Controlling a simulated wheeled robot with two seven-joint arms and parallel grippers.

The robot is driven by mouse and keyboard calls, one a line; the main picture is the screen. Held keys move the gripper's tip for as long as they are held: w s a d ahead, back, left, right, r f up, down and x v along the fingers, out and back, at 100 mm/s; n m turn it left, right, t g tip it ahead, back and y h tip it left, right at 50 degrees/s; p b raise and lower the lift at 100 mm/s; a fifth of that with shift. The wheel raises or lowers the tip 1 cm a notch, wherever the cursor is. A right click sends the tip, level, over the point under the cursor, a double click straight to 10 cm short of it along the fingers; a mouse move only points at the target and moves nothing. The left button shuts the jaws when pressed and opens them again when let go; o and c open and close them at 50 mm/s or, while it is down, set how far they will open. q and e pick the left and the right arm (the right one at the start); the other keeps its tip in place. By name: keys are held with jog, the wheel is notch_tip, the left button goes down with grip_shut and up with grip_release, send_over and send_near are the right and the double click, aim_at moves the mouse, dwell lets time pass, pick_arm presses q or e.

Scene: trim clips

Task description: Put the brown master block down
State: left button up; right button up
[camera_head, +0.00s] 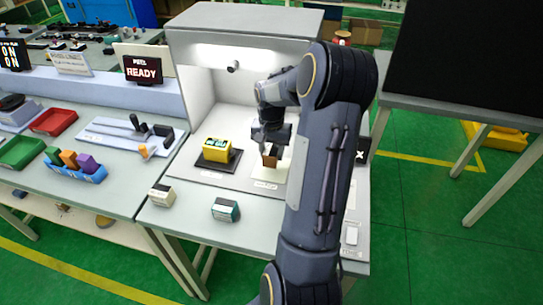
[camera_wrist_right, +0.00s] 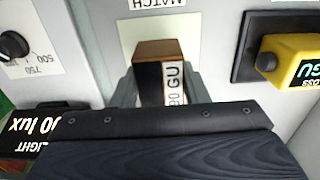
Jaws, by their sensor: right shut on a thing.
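The brown master block (camera_head: 270,160) is inside the light booth, at the cream pad (camera_head: 284,172). My right gripper (camera_head: 269,147) is shut on it from above, with one finger on each side. In the right wrist view the brown block (camera_wrist_right: 150,50), with a white "90 GU" label, sits between the fingers of the gripper (camera_wrist_right: 160,82). The cream pad (camera_wrist_right: 130,32) with the "MATCH" label shows behind it. I cannot tell whether the block touches the pad. My left gripper is not in view.
A yellow meter (camera_head: 217,150) sits on a dark base (camera_head: 207,163) left of the pad. Two small blocks, one cream (camera_head: 161,195) and one teal-and-grey (camera_head: 226,209), stand near the table's front. The light booth's wall (camera_head: 197,95) encloses the left side.

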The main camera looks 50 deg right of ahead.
aim_at(272, 159)
jog(key=shift+w+d+f, duration=0.15)
jog(key=shift+d+f, duration=0.1)
jog(key=shift+f, duration=0.15)
jog(key=shift+f+p, duration=0.3)
jog(key=shift+f, duration=1.35)
jog(key=shift+f, duration=0.2)
jog(key=o, duration=1)
jog(key=shift+r, duration=0.15)
